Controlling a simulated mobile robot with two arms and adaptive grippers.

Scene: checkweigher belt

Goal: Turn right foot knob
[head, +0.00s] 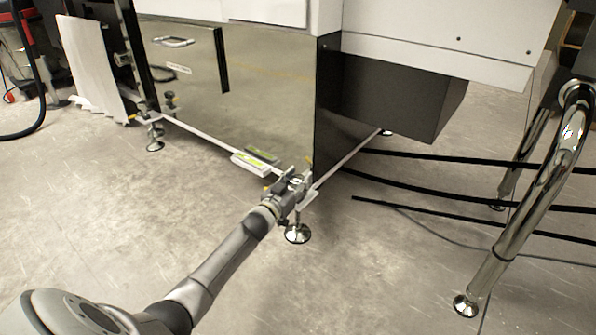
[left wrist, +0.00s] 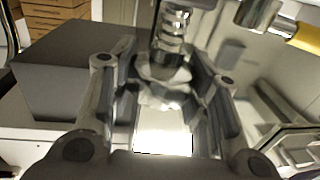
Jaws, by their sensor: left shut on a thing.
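My left gripper (head: 290,191) reaches in from the lower left to the front right corner of the machine, above the round foot (head: 298,235) on the floor. In the head view it hides most of the right foot knob. In the left wrist view the knob (left wrist: 163,74) is a pale lobed metal piece below a ringed metal stem (left wrist: 171,28). The fingers of my left gripper (left wrist: 165,98) stand on both sides of the knob and are shut on it. My right gripper is not in view.
The machine's other front foot (head: 155,145) stands further left. A bent chrome tube leg (head: 535,195) and several black cables (head: 430,192) lie to the right. A metal rod with a yellow end (left wrist: 303,37) shows in the left wrist view. The floor in front is clear.

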